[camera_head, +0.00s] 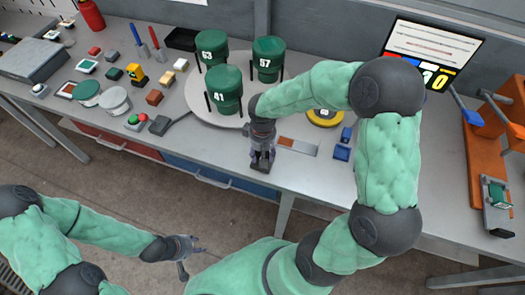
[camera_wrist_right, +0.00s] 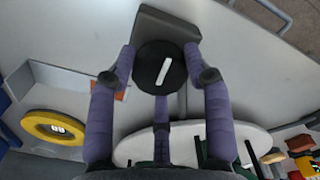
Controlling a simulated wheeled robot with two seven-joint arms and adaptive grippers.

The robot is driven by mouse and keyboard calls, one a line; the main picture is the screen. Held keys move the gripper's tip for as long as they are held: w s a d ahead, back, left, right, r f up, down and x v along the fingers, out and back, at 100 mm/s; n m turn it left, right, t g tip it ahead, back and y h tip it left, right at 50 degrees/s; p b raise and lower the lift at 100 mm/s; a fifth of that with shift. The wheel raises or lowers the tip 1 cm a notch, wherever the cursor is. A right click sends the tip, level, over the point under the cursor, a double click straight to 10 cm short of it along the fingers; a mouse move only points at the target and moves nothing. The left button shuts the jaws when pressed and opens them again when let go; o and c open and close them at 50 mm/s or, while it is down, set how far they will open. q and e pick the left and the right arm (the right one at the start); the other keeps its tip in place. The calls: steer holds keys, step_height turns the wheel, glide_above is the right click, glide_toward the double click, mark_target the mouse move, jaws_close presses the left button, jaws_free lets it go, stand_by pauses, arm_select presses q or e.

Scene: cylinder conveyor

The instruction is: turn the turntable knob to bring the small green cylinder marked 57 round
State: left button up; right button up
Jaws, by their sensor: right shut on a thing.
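The turntable (camera_head: 202,107) is a pale round disc at the back of the bench. It carries green cylinders marked 53 (camera_head: 212,47), 57 (camera_head: 268,58) and 41 (camera_head: 224,88). The 57 one stands at the back right, and 41 is nearest the front. The knob (camera_wrist_right: 162,68) is black with a white bar and sits on a grey block (camera_wrist_right: 150,20) at the bench's front edge. My right gripper (camera_head: 262,150) is shut on the knob, with fingers on both sides; it hides most of the knob in the head view. My left gripper (camera_head: 190,256) is open and empty, low in front of the bench.
A yellow ring (camera_head: 325,119), partly behind my right arm, and blue blocks (camera_head: 342,150) lie right of the knob. Left of the turntable are several small blocks, lidded pots (camera_head: 115,101) and a button box (camera_head: 135,122). A tilted screen (camera_head: 432,50) and an orange stand (camera_head: 483,160) are at right.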

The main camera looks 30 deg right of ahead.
steer(key=shift+n+p, duration=0.5)
steer(key=shift+n, duration=0.7)
stand_by(0.7)
steer(key=o, duration=1.1)
steer(key=shift+o, duration=0.2)
steer(key=shift+r, duration=0.1)
step_height(320, 180, up, 12)
